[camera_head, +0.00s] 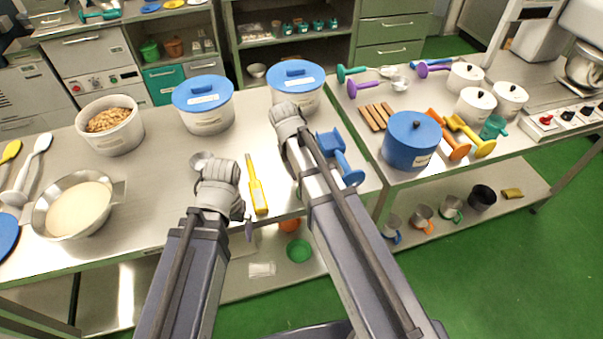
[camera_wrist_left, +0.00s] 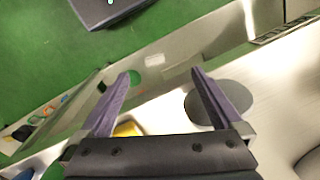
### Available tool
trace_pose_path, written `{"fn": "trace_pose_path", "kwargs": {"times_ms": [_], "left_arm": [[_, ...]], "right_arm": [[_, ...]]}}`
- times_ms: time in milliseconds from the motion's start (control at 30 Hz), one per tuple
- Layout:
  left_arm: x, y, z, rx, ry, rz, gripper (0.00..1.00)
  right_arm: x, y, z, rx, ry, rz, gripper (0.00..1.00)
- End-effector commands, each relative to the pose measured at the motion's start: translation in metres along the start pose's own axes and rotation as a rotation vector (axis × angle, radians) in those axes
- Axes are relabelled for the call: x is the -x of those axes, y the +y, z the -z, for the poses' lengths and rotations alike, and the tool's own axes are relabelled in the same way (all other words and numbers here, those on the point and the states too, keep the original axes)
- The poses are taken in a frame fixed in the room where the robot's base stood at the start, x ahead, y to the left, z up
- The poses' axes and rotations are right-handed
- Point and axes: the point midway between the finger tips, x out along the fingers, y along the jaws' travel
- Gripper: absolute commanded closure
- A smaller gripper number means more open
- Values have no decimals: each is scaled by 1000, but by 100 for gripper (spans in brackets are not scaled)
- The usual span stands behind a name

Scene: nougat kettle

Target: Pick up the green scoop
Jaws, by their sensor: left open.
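A teal-green scoop-like piece with a handle (camera_head: 493,127) lies on the right table beside the yellow scoop (camera_head: 472,136). Another green-handled utensil (camera_head: 350,72) lies at that table's back edge. A round green piece (camera_head: 299,250) rests on the shelf below the front counter; it also shows near a fingertip in the left wrist view (camera_wrist_left: 134,77). I cannot tell which is the green scoop. My left gripper (camera_wrist_left: 161,76) is open and empty near the counter's front edge, beside the yellow spatula (camera_head: 257,185). My right wrist is over the counter; its fingers are hidden.
Blue-lidded pots (camera_head: 205,118) stand at the counter's back. A blue scoop (camera_head: 333,143) lies near its right edge, by my right arm. A metal bowl (camera_head: 77,208) is at the left. A blue pot (camera_head: 411,150) and an orange scoop (camera_head: 452,146) are on the right table. Green floor lies in front.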

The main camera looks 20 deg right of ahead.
Motion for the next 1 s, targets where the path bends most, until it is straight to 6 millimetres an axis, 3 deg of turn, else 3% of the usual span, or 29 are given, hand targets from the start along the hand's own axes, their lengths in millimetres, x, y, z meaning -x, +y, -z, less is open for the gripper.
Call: {"fn": "trace_pose_path", "kwargs": {"times_ms": [67,433,1000], "left_arm": [[0,0,0,0,0,0,0],[0,0,0,0,0,0,0],[2,0,0,0,0,0,0]], "right_arm": [[0,0,0,0,0,0,59],[0,0,0,0,0,0,100],[2,0,0,0,0,0,100]]}}
